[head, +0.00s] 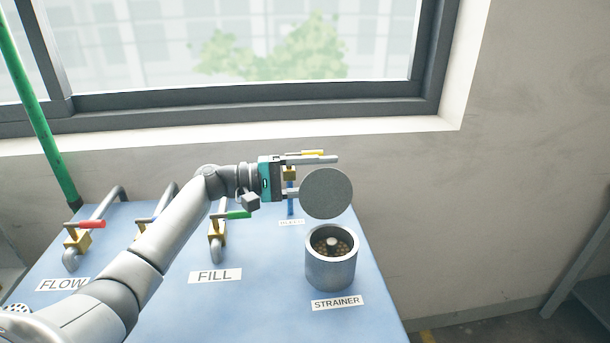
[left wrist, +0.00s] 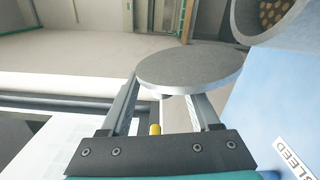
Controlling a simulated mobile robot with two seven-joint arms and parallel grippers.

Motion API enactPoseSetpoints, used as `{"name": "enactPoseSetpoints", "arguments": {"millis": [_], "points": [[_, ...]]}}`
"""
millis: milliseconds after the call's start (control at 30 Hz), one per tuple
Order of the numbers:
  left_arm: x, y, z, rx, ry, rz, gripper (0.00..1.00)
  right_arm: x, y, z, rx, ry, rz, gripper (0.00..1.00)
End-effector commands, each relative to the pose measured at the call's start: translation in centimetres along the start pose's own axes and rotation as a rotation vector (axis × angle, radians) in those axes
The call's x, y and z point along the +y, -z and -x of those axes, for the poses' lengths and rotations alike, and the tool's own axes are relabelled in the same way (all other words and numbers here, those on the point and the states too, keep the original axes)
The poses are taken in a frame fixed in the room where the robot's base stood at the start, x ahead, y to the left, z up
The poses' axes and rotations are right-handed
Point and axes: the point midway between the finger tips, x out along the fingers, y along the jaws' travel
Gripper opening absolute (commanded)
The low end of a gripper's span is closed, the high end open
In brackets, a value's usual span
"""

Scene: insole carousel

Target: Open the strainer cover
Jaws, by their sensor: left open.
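The strainer (head: 331,270) is a grey metal cylinder at the right of the blue table, behind its STRAINER label. Its top is uncovered, showing brown grains and a pale knob inside. The round grey strainer cover (head: 326,194) is off the mouth, tilted above and behind it. My left gripper (head: 318,176) is open, with the cover at its fingertips; the disc hides part of one finger. In the left wrist view the cover (left wrist: 192,68) lies across the finger ends, and the strainer rim (left wrist: 265,38) is at the upper right. Contact between fingers and cover is unclear.
A red-handled valve (head: 90,224) by the FLOW label and a green-handled valve (head: 238,214) by the FILL label stand left of the strainer. A yellow-handled valve (head: 311,153) is close behind my left gripper. The blue table (head: 260,310) is clear in front of the labels.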

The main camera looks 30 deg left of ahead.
Motion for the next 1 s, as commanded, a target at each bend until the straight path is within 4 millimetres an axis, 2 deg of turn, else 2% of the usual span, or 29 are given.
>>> {"name": "enactPoseSetpoints", "arguments": {"millis": [167,600,800,1000], "points": [[-0.1,0.1,2.3,0.003,0.002,0.000,0.62,0.0,0.0,-0.3,0.000,0.000,0.000,0.00],[-0.1,0.1,12.2,0.003,0.002,0.001,0.62,0.0,-0.1,-1.1,-0.001,0.000,0.000,0.00],[-0.1,0.0,14.5,0.001,0.001,0.000,0.62,0.0,-0.2,-1.2,-0.001,0.000,0.000,0.00],[0.0,0.0,15.1,0.000,0.000,0.000,0.62,0.0,-0.2,-1.2,-0.001,0.000,0.000,0.00]]}}
